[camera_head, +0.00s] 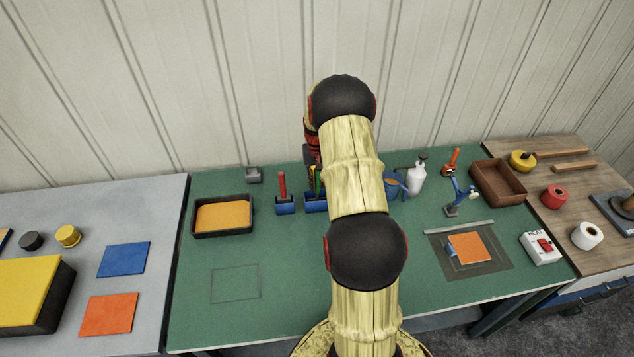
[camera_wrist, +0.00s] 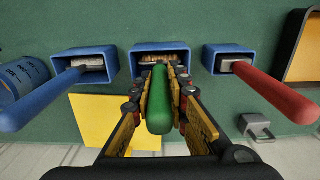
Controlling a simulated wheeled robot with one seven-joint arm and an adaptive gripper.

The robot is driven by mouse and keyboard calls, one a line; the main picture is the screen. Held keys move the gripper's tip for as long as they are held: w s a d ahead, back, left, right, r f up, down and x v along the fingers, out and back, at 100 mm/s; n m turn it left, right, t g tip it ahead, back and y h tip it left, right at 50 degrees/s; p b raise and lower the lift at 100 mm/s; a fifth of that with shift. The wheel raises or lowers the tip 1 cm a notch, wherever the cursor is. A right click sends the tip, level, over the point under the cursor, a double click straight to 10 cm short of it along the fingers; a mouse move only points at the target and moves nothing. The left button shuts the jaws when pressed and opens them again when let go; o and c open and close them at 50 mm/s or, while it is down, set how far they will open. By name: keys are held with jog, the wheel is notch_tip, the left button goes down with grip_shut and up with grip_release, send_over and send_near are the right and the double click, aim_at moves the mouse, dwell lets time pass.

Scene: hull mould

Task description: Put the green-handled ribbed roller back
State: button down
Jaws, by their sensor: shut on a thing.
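The green-handled ribbed roller (camera_wrist: 159,112) is in the wrist view's centre, its green handle between my fingers. My gripper (camera_wrist: 159,84) is shut on that handle. The roller's far end lies at the mouth of the middle blue holder (camera_wrist: 136,60), and a tan part shows within the opening. How deep it sits, and whether it touches the bottom, I cannot tell. In the head view a bit of green handle (camera_head: 318,180) shows beside my arm, above the blue holder (camera_head: 313,203); my arm hides the gripper there.
A blue-handled tool (camera_wrist: 40,101) and a red-handled tool (camera_wrist: 272,92) stand in blue holders close on either side. The red one also shows in the head view (camera_head: 282,185). A black tray with orange filling (camera_head: 196,231) is to the left. The green bench's front left is clear.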

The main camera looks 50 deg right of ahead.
jog(key=c, duration=1.7)
grip_release()
jog(key=shift+f, duration=0.1)
jog(key=shift+o, duration=0.2)
notch_tip(320, 180, up, 12)
jog(key=s+a+r+n+t+b, duration=0.2)
jog(key=s+a, duration=0.5)
jog(key=a, duration=0.7)
jog(key=s+a+r+n+t+b, duration=0.1)
jog(key=s+a+r+n+b, duration=0.2)
jog(key=a, duration=1.1)
jog(key=s+a+r+n+t+b, duration=0.2)
jog(key=s+a+r+b, duration=0.3)
jog(key=s+a, duration=0.6)
jog(key=shift+s+a+r+n+t+b, duration=0.15)
jog(key=shift+s+a+n+t+b, duration=0.25)
jog(key=shift+a, duration=1.7)
